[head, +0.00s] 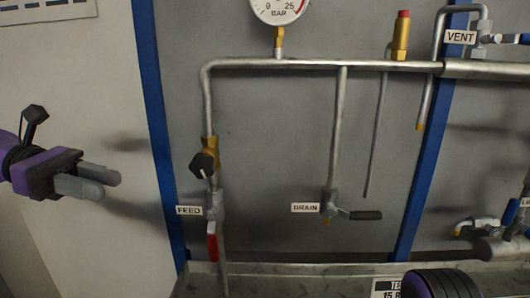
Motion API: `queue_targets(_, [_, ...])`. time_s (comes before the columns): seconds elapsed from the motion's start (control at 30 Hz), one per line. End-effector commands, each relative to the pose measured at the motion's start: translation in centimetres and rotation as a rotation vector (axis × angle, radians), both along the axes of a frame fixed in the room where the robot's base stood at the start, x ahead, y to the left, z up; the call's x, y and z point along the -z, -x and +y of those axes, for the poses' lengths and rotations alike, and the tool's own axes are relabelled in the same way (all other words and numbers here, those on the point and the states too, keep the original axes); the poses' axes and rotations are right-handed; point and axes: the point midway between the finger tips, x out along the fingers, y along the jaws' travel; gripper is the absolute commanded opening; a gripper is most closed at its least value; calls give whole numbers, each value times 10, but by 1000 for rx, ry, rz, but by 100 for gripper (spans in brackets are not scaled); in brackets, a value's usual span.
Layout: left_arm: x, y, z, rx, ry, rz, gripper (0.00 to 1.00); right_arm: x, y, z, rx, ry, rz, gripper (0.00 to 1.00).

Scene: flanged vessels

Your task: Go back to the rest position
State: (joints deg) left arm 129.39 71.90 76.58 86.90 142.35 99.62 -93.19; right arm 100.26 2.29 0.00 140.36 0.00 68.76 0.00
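My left gripper (112,186) is at the left of the head view, in front of the pale wall. Its two grey fingers lie close together with nothing between them, and it looks shut. It is apart from the pipework and touches nothing. A dark ribbed part with purple edges at the bottom right looks like part of my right arm. My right gripper's fingers do not show.
The feed valve (212,204) has a red handle pointing down. The drain valve (330,204) has a black lever pointing right. A pressure gauge (278,8) tops the pipe. A vent valve (481,40) is upper right. A grey tray edge (300,270) runs below.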

Motion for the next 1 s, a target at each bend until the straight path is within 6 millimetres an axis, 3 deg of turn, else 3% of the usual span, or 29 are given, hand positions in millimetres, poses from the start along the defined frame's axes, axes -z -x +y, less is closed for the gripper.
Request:
queue_targets(0.27, [38,-14,-24,4,-117,72,35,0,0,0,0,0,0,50])
queue_targets(0.43, [76,-22,-40,-1,-232,135,35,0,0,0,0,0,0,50])
queue_targets(0.57, [120,-27,-54,-10,-369,199,35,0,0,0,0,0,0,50])
queue_targets(0.77, [218,-26,-73,-21,-678,306,35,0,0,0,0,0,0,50])
queue_targets(0.87, [293,-14,-76,-19,-929,348,35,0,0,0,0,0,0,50])
queue_targets(1.0, [413,23,-57,11,-1389,297,35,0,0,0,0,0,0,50])
